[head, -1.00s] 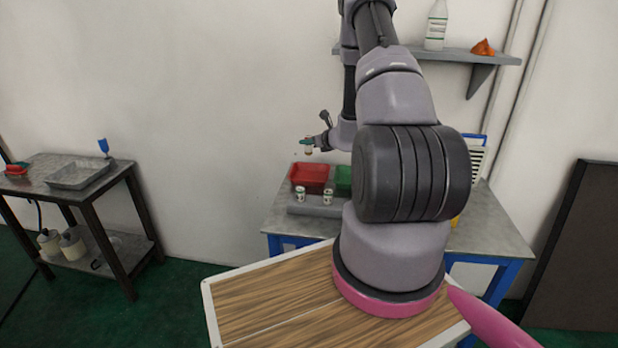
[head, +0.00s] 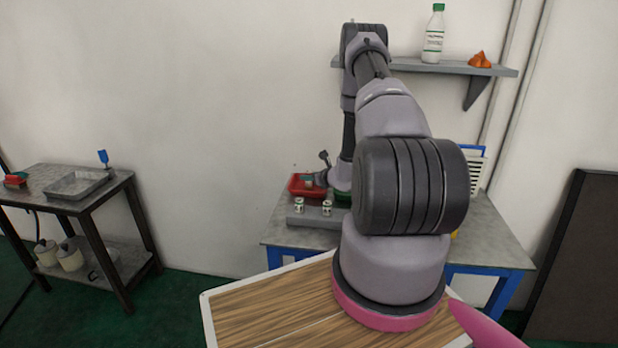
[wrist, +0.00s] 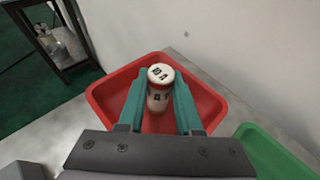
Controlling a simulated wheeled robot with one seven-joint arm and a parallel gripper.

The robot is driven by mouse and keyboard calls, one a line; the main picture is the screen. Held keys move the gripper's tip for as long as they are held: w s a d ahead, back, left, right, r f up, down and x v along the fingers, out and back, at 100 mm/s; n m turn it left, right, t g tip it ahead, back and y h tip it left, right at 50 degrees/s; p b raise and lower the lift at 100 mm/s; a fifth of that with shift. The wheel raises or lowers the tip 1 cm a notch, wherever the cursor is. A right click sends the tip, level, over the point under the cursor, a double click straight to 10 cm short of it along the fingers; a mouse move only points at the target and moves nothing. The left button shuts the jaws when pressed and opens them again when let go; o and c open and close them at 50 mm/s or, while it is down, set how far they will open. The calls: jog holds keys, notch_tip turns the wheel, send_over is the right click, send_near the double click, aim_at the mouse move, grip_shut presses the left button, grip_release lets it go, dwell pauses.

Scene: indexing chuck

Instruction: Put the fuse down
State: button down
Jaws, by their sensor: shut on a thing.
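My gripper (wrist: 159,98) is shut on a fuse (wrist: 160,76), a small white cylinder with dark markings on its top and side. In the wrist view the fuse is upright between the two teal fingers, over the red bin (wrist: 105,92). I cannot tell whether it touches the bin's floor. In the head view the red bin (head: 295,186) stands on the table at the back, and my gripper (head: 308,182) is low over it, partly hidden by my own arm.
A green bin (wrist: 262,145) is right of the red one. Two more white cylinders (head: 299,205) (head: 327,208) stand on a grey block (head: 305,219) in front of the bins. A shelf (head: 430,67) with a bottle (head: 434,35) is above. The wall is close behind.

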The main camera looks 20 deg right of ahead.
jog(key=shift+f, duration=0.15)
jog(key=c, duration=0.6)
grip_release()
